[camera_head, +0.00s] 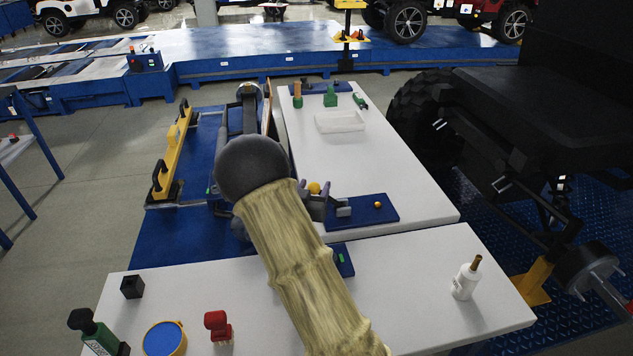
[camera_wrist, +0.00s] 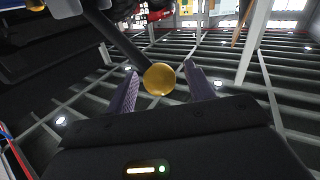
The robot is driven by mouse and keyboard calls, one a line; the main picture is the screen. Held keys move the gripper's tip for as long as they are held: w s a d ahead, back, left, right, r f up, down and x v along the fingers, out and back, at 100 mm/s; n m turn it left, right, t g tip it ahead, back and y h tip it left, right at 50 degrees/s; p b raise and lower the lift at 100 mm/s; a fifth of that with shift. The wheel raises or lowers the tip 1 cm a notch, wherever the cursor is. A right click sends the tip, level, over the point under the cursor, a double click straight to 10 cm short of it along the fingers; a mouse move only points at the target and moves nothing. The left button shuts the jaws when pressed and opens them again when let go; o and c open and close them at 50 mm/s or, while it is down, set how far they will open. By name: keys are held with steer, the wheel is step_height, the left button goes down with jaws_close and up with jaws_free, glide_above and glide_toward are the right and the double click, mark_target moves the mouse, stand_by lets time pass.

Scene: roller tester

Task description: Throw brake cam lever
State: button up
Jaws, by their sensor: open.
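A lever with a round gold knob (camera_wrist: 158,79) on a dark rod (camera_wrist: 115,42) shows in the wrist view. The knob appears between the two purple fingers of my gripper (camera_wrist: 162,76), near their tips. The fingers are apart, with a gap on each side of the knob. In the head view a gold ball (camera_head: 315,187) shows beside my gripper (camera_head: 322,200), above the white table. My arm hides much of the area around it. I cannot tell how far the lever is turned or how deep the knob sits between the fingers.
A blue plate (camera_head: 362,214) with a small orange ball (camera_head: 377,205) lies on the white table (camera_head: 410,190). A white tray (camera_head: 340,121) stands farther back. A white bottle (camera_head: 466,279), a red item (camera_head: 218,325) and a blue round container (camera_head: 164,340) stand in front. A vehicle wheel (camera_head: 418,105) is to the right.

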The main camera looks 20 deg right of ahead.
steer(key=shift+x, duration=1.2)
steer(key=shift+c, duration=0.2)
jaws_close()
